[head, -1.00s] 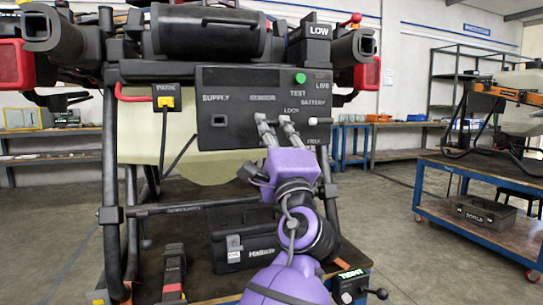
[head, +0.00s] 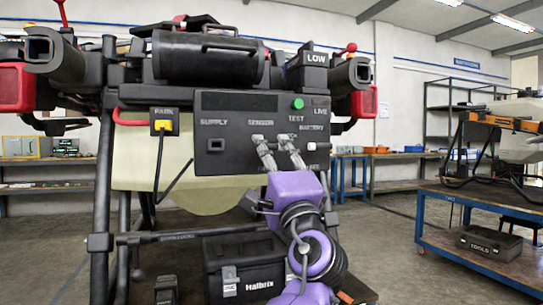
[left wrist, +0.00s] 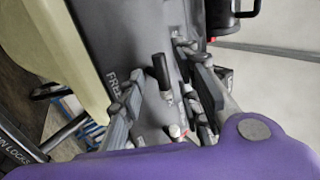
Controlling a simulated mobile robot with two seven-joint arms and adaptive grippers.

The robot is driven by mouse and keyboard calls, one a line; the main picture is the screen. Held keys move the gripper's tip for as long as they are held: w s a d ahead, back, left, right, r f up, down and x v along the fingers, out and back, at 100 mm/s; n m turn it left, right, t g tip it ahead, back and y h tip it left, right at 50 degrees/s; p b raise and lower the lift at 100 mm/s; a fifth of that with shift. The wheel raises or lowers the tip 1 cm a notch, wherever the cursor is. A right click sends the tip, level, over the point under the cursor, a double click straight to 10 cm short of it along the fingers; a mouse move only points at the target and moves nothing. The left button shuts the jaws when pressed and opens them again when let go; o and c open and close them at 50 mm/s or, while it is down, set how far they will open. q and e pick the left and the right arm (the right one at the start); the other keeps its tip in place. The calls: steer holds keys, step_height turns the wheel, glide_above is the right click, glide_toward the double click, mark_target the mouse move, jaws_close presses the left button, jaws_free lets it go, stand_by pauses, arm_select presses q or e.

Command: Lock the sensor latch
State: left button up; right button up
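The drone's dark control panel (head: 228,143) carries the labels SUPPLY, SENSOR, TEST, LIVE and BATTERY. My purple left arm comes up from below. Its left gripper (head: 277,143) is at the panel under the SENSOR label, its two grey fingers apart. In the left wrist view, the left gripper (left wrist: 157,65) has its fingers spread on either side of a black-handled lever (left wrist: 160,72) beside the word FREE. The lever stands between the fingers with space visible around it. The fingers hide part of the panel in the head view. My right gripper is not in view.
A black toolbox (head: 243,268) stands below. A blue-framed bench (head: 480,250) is at the right, with open floor between.

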arm_select(q)
steer(key=v, duration=1.2)
stand_by(0.3)
